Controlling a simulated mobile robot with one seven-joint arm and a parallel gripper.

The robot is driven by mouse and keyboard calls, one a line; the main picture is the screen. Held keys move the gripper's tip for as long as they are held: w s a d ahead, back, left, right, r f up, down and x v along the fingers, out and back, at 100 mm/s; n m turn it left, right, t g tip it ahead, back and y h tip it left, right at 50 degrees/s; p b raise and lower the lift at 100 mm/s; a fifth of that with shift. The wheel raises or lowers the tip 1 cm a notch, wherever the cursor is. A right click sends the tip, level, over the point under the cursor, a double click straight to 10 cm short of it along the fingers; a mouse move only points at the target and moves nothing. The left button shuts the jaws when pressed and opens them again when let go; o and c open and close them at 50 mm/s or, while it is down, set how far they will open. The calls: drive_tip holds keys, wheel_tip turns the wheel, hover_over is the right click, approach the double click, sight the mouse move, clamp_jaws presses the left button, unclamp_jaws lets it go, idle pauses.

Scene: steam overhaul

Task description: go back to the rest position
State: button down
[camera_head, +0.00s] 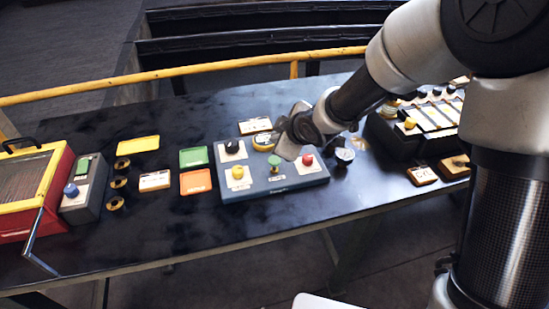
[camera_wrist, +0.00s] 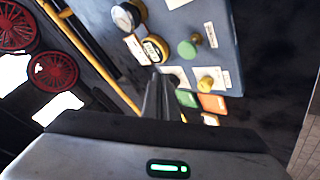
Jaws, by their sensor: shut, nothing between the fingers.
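My arm reaches in from the right in the head view. My gripper (camera_head: 290,138) is over the back part of a grey-blue control box (camera_head: 255,194), apparently above it; the exact gap cannot be told. The box carries a yellow, a green, a red and a black knob and a round yellow-rimmed part. In the wrist view my gripper (camera_wrist: 158,75) is shut, its dark fingers together and empty. The green knob (camera_wrist: 187,49) and the yellow knob (camera_wrist: 207,84) lie beyond the fingertips. A gauge (camera_wrist: 125,17) shows at the upper left.
A dark table (camera_head: 130,240) bears everything. A red box with a yellow frame (camera_head: 35,185) stands at the left, green and orange plates (camera_head: 195,182) in the middle, a black panel (camera_head: 420,135) at the right. A yellow rail (camera_head: 200,67) runs behind the table.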

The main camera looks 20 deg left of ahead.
idle(0.4)
drive_tip(key=s+d+r+m+t+h+p, duration=0.1)
drive_tip(key=s+d+r+m+h, duration=0.2)
drive_tip(key=d+r, duration=0.5)
drive_tip(key=d+r+m+h+p, duration=0.2)
drive_tip(key=d+r+m, duration=0.3)
drive_tip(key=d, duration=0.6)
drive_tip(key=s+d+r+m, duration=0.3)
drive_tip(key=s+d, duration=0.1)
drive_tip(key=s, duration=0.3)
drive_tip(key=s+d+r+m+g+p, duration=0.1)
drive_tip(key=s+d+r+m, duration=0.2)
drive_tip(key=s, duration=0.4)
drive_tip(key=s+d+r+m+g+h+p, duration=0.1)
drive_tip(key=s+d+r+m, duration=0.2)
drive_tip(key=s+d, duration=0.2)
drive_tip(key=shift+s+m, duration=0.3)
drive_tip(key=shift+s, duration=0.75)
